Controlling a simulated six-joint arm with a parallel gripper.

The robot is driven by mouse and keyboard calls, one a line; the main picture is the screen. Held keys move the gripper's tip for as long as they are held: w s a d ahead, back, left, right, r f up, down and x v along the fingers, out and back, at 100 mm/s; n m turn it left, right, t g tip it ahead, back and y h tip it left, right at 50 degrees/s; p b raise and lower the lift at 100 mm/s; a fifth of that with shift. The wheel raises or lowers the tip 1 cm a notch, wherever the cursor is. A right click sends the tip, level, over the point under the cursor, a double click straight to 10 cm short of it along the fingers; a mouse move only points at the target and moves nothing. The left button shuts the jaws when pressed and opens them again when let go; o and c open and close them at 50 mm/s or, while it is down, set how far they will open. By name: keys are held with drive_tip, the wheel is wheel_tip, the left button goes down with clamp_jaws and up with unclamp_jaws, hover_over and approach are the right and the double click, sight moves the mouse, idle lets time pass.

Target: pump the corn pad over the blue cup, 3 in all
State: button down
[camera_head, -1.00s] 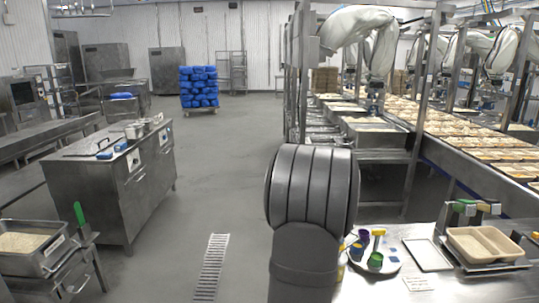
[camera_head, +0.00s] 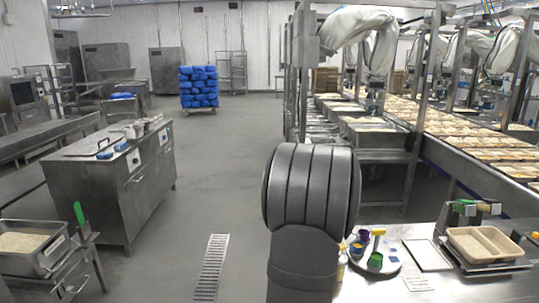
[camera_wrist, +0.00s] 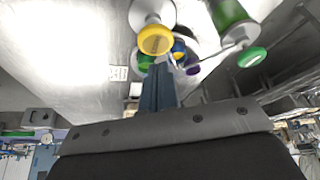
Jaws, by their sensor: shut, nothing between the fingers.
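My gripper (camera_wrist: 160,88) is shut and empty in the wrist view; it is hidden behind my arm in the head view. A yellow round top (camera_wrist: 155,39) on a pale body is just beyond the fingertips; I cannot tell for certain whether it is the corn pad. A blue cup (camera_wrist: 180,48) shows partly behind it, and in the head view the blue cup (camera_head: 356,250) stands on a round white tray (camera_head: 392,268). Touching between fingertips and the yellow top cannot be told.
A green cup (camera_head: 375,261) and a purple cup (camera_head: 364,235) share the tray. A green-topped item (camera_wrist: 251,57) is at the right in the wrist view.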

drive_tip(key=shift+r, duration=2.4)
drive_tip(key=shift+f, duration=3.7)
drive_tip(key=shift+r, duration=0.1)
drive_tip(key=shift+r, duration=1.7)
drive_tip(key=shift+f, duration=1.8)
